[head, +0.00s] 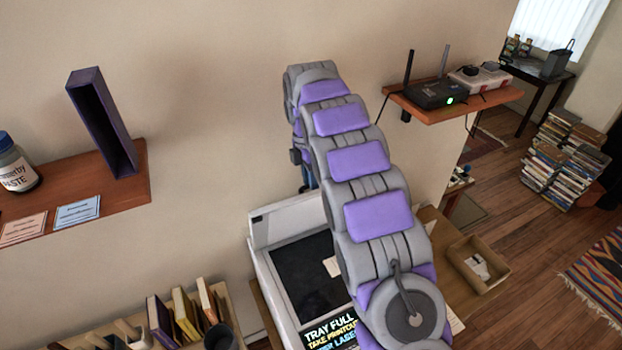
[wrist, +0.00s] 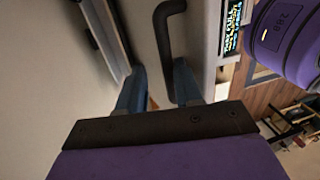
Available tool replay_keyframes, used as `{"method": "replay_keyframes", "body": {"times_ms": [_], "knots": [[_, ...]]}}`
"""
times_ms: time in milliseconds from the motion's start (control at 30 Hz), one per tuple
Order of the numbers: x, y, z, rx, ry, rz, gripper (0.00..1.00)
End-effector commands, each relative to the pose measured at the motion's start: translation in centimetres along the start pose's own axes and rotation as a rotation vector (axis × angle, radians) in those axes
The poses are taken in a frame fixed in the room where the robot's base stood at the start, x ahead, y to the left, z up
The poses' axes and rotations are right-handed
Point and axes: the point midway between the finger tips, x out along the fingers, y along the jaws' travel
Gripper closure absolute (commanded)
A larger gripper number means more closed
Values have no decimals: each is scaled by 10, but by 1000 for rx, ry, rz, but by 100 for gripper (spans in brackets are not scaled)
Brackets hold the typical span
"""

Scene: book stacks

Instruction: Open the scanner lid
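The scanner (head: 262,229) is a pale boxy machine below my arm in the head view, with a dark recessed top panel (head: 303,275). In the wrist view, a black bent handle (wrist: 163,40) stands on the pale machine surface (wrist: 205,50), close to the same display (wrist: 230,28). My gripper (wrist: 160,72) has two blue fingers set apart with a gap between them. The handle lies ahead of that gap, its lower end close to the right finger; I cannot tell if they touch. My arm hides part of the scanner in the head view.
A wall shelf (head: 127,192) with a dark upright box and paste jar is at left. A router (head: 437,93) sits on another shelf at right. Books (head: 184,313) stand below left. A cardboard tray (head: 500,252) lies right of the scanner. Open floor is farther right.

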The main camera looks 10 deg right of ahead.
Motion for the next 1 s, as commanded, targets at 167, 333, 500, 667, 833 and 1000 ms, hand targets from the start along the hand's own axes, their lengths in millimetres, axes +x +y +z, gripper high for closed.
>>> {"method": "replay_keyframes", "body": {"times_ms": [167, 333, 500, 667, 833, 1000], "knots": [[-11, 1, 0, 0, -2, 7, 62], [-27, 3, 1, 0, -1, 5, 62], [-60, 2, 0, 0, 1, 2, 62], [-78, 2, 0, -1, -1, 1, 62], [-94, 3, 0, -1, 0, 0, 62], [-109, 3, 1, 0, 0, -1, 62]]}}
